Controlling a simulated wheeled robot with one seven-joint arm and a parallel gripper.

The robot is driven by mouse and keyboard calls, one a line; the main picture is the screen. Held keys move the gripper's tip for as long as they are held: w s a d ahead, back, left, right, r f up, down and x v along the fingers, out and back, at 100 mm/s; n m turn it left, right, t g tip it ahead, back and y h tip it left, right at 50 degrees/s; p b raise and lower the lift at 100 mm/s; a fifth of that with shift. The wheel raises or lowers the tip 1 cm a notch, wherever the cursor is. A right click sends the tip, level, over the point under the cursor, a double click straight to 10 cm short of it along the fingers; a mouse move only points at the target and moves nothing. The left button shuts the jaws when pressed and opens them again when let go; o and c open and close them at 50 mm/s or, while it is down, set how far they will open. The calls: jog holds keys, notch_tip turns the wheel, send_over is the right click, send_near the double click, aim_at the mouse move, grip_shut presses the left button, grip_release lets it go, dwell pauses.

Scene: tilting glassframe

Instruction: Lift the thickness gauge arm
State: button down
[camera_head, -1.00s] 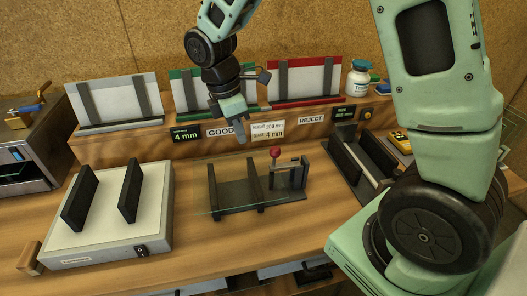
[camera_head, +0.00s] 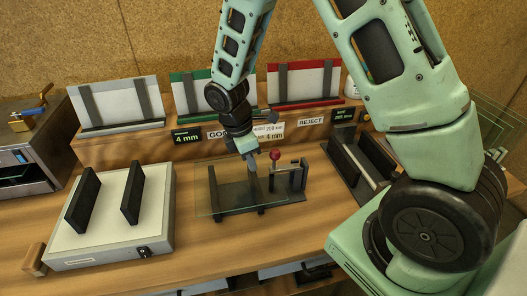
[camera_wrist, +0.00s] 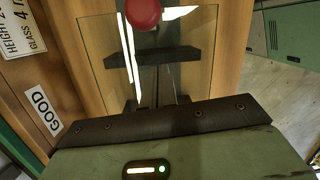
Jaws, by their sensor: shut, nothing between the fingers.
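The thickness gauge arm carries a red ball knob (camera_head: 275,155) on a small stand at the right of a dark fixture (camera_head: 290,197). The knob also shows at the top of the wrist view (camera_wrist: 143,12). The wrist view shows the pane (camera_wrist: 95,65) and fixture beyond my gripper body.
A white tilting plate (camera_head: 110,215) with two black bars is at left. Racks signed GOOD (camera_head: 216,134) and REJECT (camera_head: 311,121) stand behind. A dark slotted holder (camera_head: 362,165) is at right. Bare wooden bench lies in front of the fixture.

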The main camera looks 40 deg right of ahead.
jog(key=shift+s+d+f+p, duration=0.1)
jog(key=shift+d+f+p, duration=0.1)
jog(key=shift+d+p, duration=0.2)
jog(key=shift+s+d+r+p, duration=0.25)
jog(key=shift+d+r+p, duration=0.35)
jog(key=shift+d, duration=0.4)
jog(key=shift+d+r, duration=0.1)
jog(key=shift+d, duration=0.3)
jog(key=shift+r, duration=0.1)
jog(key=shift+s+d+r+y+p, duration=0.1)
jog(key=shift+d+r+y+p, duration=0.25)
jog(key=shift+p, duration=0.2)
